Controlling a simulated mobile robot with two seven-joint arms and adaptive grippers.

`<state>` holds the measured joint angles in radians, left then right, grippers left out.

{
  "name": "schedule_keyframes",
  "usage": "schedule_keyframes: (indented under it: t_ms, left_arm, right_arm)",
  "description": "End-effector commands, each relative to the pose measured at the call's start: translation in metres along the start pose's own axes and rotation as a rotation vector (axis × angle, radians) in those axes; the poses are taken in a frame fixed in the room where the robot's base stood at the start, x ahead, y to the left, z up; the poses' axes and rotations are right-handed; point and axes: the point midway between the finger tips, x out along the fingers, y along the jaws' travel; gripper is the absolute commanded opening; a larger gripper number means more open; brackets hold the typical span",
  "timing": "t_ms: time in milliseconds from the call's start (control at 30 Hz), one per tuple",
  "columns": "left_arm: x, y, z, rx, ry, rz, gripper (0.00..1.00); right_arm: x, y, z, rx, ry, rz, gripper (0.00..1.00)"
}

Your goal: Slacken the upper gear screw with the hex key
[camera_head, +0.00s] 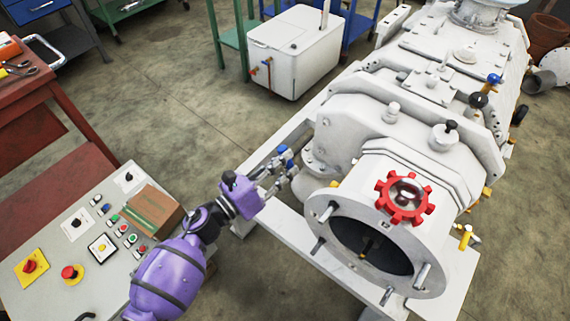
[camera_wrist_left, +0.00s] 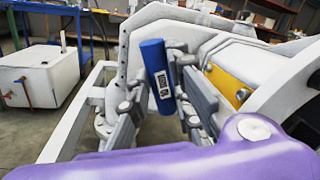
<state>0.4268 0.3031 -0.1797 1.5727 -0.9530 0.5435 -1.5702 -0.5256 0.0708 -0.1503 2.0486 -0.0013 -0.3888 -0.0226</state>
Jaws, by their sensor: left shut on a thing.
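My left gripper (camera_head: 280,168) is shut on a blue-handled tool (camera_wrist_left: 158,76), most likely the hex key. In the left wrist view, its blue handle with a white label stands slightly tilted between the fingers; I cannot make out a metal shaft. The gripper (camera_wrist_left: 160,98) is beside the left side of the white vacuum machine (camera_head: 350,141), apart from the red gear (camera_head: 404,198). The gear sits on top of the round front flange, to the right of the gripper. Its centre looks dark and round; screw details are too small to tell. My right gripper is out of view.
The machine's open flange (camera_head: 322,217) has protruding studs. A grey control panel (camera_head: 45,236) with buttons and a brown box (camera_head: 151,212) lies left. A white tank (camera_head: 297,52) stands behind. A red workbench (camera_head: 40,125) is at far left. Floor between is clear.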

Motion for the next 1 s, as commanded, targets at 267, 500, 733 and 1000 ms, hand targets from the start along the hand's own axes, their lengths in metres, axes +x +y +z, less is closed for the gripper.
schedule_keyframes:
  t_ms: [267,500,733,1000]
  left_arm:
    - [0.004,0.001,0.0,0.0,0.0,-0.001,0.0]
    - [0.023,0.004,0.0,0.001,-0.001,-0.003,0.0]
    - [0.04,0.007,-0.001,-0.001,0.0,-0.003,0.0]
    - [0.053,0.01,0.0,-0.001,-0.001,-0.002,0.0]
  right_arm:
    - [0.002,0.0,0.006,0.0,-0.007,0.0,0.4]
    - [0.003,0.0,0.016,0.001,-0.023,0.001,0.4]
    - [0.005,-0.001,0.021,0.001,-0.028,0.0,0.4]
    - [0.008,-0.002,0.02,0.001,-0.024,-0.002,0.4]
